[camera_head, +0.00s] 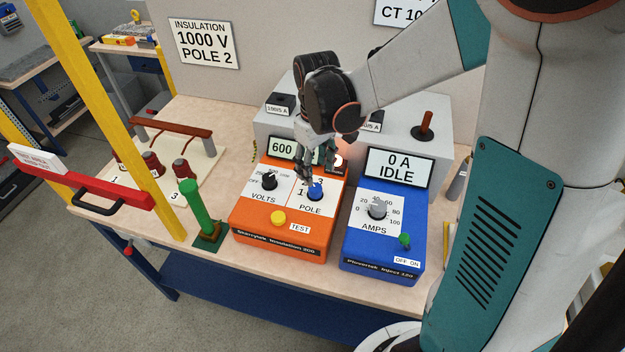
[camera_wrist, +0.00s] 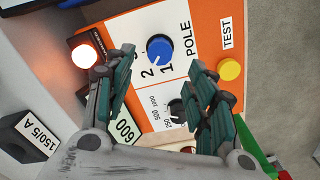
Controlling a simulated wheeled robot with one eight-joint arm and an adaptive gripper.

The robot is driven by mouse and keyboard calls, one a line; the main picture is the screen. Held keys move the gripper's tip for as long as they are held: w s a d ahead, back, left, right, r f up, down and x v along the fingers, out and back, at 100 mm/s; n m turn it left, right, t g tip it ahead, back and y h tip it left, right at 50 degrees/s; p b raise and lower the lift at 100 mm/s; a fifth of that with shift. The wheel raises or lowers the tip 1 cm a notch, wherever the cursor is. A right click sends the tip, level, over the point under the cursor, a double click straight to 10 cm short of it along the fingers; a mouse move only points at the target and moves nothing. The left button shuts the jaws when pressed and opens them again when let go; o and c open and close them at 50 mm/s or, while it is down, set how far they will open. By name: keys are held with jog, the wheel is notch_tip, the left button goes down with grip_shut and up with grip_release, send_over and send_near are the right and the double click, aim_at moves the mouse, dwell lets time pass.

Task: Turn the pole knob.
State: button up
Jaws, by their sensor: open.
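The blue pole knob (camera_head: 315,191) is on the top of the orange insulation tester (camera_head: 284,240), to the right of the black volts knob (camera_head: 269,181). In the wrist view the pole knob (camera_wrist: 159,47) shows a white pointer mark, with the numbers 1 and 2 beside it. My gripper (camera_head: 311,178) is above and just behind the pole knob in the head view. In the wrist view its fingers (camera_wrist: 163,75) are spread apart with nothing between them, and the knob is beyond their tips. I cannot tell whether a finger touches the knob.
A yellow test button (camera_head: 278,217) is on the orange box. The blue injection box (camera_head: 384,240), reading 0 A IDLE, stands to the right. A green post (camera_head: 195,207) stands to the left. A sign (camera_head: 204,43) reads 1000 V POLE 2.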

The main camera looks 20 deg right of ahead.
aim_at(315, 187)
notch_tip(315, 187, down, 7)
jog(key=shift+b, duration=0.55)
jog(key=shift+c, duration=0.6)
jog(key=c, duration=1)
